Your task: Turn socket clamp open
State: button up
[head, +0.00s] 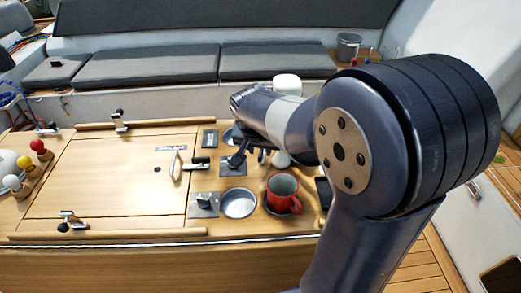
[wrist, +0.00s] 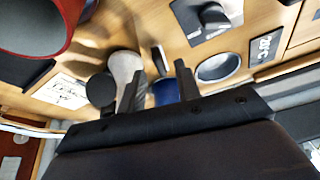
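I cannot tell for certain which fitting is the socket clamp. A grey plate with a dark upright lever (head: 236,162) sits on the wooden table, just left of my gripper (head: 264,156). A second grey plate with a pale lever (head: 204,202) lies nearer the front. In the wrist view, a grey plate with a dark knob (wrist: 212,17) shows at the top, beyond and right of the fingers. My gripper (wrist: 158,88) has its fingers apart. A blue thing (wrist: 164,93) shows between them, with no visible grip on it. My arm hides part of the table's right side.
A red mug (head: 284,194) and a metal dish (head: 239,204) stand close in front of my gripper. The wooden hatch panel (head: 105,180) with latches and a white handle (head: 175,166) lies left. Coloured knobs (head: 38,146) stand at the far left. A white cylinder (head: 287,87) stands behind my arm.

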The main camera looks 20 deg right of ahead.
jog(key=shift+x, duration=1.25)
jog(key=shift+c, duration=0.3)
grip_shut()
